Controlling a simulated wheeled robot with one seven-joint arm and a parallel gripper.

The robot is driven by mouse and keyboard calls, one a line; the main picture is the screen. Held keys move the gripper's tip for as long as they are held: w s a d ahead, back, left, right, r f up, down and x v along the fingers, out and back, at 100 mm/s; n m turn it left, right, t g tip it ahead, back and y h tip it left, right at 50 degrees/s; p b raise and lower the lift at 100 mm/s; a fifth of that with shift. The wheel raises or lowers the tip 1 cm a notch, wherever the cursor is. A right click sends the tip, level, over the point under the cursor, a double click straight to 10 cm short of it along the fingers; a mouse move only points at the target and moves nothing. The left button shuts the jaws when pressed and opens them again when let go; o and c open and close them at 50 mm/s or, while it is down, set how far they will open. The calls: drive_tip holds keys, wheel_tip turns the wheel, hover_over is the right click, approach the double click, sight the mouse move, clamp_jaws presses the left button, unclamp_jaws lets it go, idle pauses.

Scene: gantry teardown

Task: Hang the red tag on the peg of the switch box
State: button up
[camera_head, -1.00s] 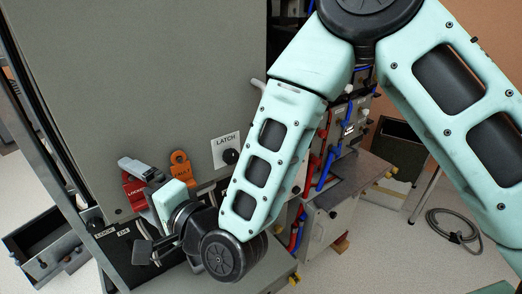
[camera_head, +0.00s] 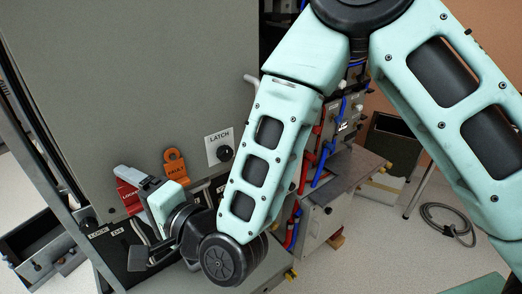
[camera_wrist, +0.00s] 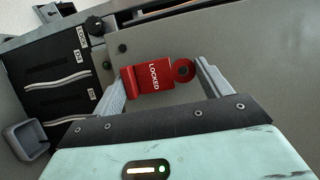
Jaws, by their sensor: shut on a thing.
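The red tag (camera_wrist: 155,78), lettered LOCKED with a ring-shaped end at right, lies between the fingers of my gripper (camera_wrist: 161,72) in the wrist view. My gripper is shut on it. In the head view the tag (camera_head: 127,200) shows partly behind my gripper (camera_head: 130,185), in front of the big grey panel. A small dark peg-like knob (camera_wrist: 122,47) stands on the grey surface just beyond the tag in the wrist view. I cannot tell if it belongs to the switch box. The tag's contact with the surface behind is unclear.
An orange FAULT tag (camera_head: 176,163) is on the grey panel, right of my gripper. A LATCH sign (camera_head: 219,147) with a black knob is further right. A black slotted panel (camera_wrist: 62,75) labelled LOCK with a dark knob (camera_wrist: 94,25) lies left. Hoses and a metal bench are at right.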

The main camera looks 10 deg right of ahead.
drive_tip(key=shift+s+d+b, duration=0.2)
drive_tip(key=shift+s+d, duration=0.2)
drive_tip(key=shift+s, duration=0.4)
drive_tip(key=shift+s+d+b, duration=0.25)
drive_tip(key=shift+s+d, duration=0.1)
drive_tip(key=shift+s, duration=0.45)
drive_tip(key=shift+s+d+b, duration=0.2)
drive_tip(key=shift+s+d, duration=0.2)
drive_tip(key=shift+s, duration=0.4)
